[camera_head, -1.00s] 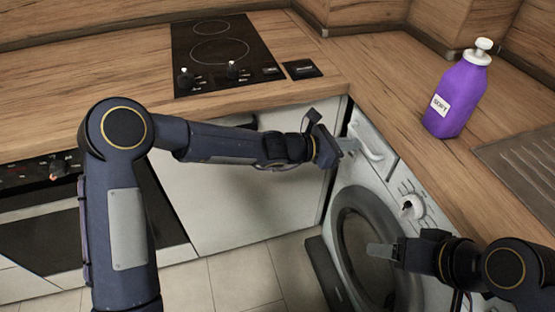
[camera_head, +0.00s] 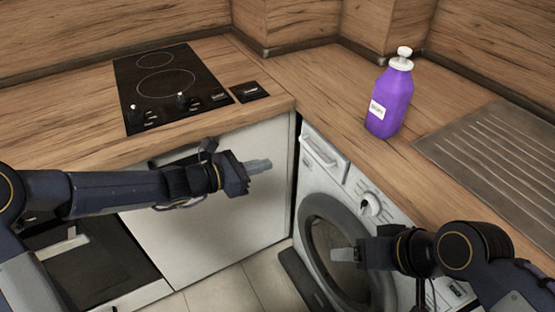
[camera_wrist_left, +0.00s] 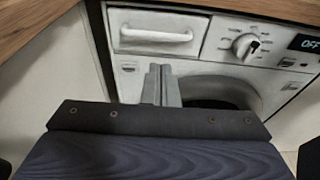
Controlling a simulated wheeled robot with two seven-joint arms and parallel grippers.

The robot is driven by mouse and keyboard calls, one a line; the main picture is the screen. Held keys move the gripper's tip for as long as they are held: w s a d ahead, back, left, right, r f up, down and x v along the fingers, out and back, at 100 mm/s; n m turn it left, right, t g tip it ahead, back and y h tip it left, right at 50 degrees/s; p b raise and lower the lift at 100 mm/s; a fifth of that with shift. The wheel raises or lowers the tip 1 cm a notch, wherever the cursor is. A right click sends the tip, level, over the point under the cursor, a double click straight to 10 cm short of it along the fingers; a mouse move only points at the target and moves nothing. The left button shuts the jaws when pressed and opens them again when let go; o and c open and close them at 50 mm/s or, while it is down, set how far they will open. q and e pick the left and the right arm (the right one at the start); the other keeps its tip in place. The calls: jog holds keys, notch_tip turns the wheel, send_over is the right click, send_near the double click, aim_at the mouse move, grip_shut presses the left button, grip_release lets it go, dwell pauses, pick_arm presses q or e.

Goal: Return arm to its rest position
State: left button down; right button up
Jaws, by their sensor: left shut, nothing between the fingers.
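My left gripper (camera_head: 258,166) is shut and empty in the head view. It hangs in front of the white cabinet door, to the left of the washing machine (camera_head: 346,187) and apart from it. In the left wrist view its closed fingers (camera_wrist_left: 160,84) point toward the washing machine front, below the detergent drawer (camera_wrist_left: 155,34). My right gripper (camera_head: 343,254) is in front of the machine's round door, with its fingers looking close together. Whether they are fully shut is unclear.
A purple bottle (camera_head: 390,97) with a white cap stands on the wooden worktop. A black hob (camera_head: 172,86) is set in the worktop at left, and a metal drainer (camera_head: 495,150) lies at right. The oven front is below left. Floor tiles show between the units.

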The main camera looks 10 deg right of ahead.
pick_arm(q)
jog(key=s+a+r+m+g+y, duration=0.1)
jog(key=s+a+r+m+y, duration=0.4)
jog(key=s+a+m, duration=0.75)
jog(key=s+a+f+m+t+y, duration=0.25)
jog(key=s+a+m+y, duration=0.4)
jog(key=s+a, duration=0.85)
notch_tip(320, 180, up, 13)
jog(key=m+p, duration=0.1)
jog(key=p, duration=1.2)
jog(key=shift+w+f+g+p, duration=0.15)
jog(key=shift+w+g+p, duration=0.05)
jog(key=shift+g+p, duration=0.15)
jog(key=shift+h, duration=0.25)
